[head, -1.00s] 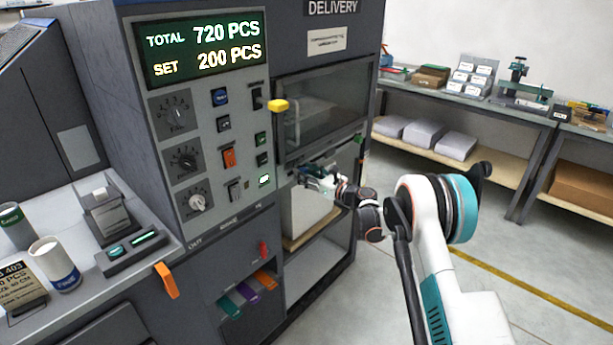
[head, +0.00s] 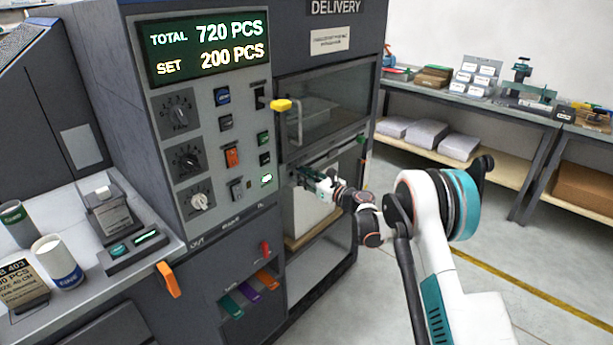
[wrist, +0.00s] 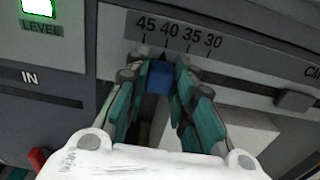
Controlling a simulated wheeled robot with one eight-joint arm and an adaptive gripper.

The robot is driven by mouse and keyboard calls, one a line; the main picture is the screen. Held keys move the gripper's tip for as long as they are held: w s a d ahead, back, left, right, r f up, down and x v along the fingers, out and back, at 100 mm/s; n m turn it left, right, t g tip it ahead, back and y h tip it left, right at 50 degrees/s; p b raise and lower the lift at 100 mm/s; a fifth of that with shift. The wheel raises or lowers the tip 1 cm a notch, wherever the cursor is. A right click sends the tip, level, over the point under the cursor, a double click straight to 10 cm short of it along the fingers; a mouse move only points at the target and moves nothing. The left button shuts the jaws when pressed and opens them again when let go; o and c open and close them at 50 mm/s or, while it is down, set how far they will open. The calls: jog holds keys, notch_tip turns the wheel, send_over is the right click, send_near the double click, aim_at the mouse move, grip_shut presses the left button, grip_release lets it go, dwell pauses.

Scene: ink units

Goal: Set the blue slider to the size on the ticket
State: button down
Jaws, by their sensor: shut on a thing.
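The blue slider (wrist: 159,78) sits under the printed size scale (wrist: 180,35), which reads 45, 40, 35, 30 from left to right. It lies close to the 40 mark, slightly towards 45; the exact setting is hard to tell. My gripper (wrist: 160,86) is shut on the slider, with a teal finger on either side. In the head view my gripper (head: 316,181) is at the machine front below the glass window, and the slider is hidden there. The ticket (head: 22,286) stands at the lower left, partly cut off; its small print appears to read size 40 cm.
A display (head: 207,45) reads total 720 pcs, set 200 pcs. A yellow-knobbed handle (head: 282,105) is above my gripper. Knobs and switches fill the panel to the left. Cups (head: 57,262) stand by the ticket. The floor to the right is open.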

jog(key=c, duration=1.4)
grip_release()
jog(key=shift+o, duration=0.2)
jog(key=v, duration=1.2)
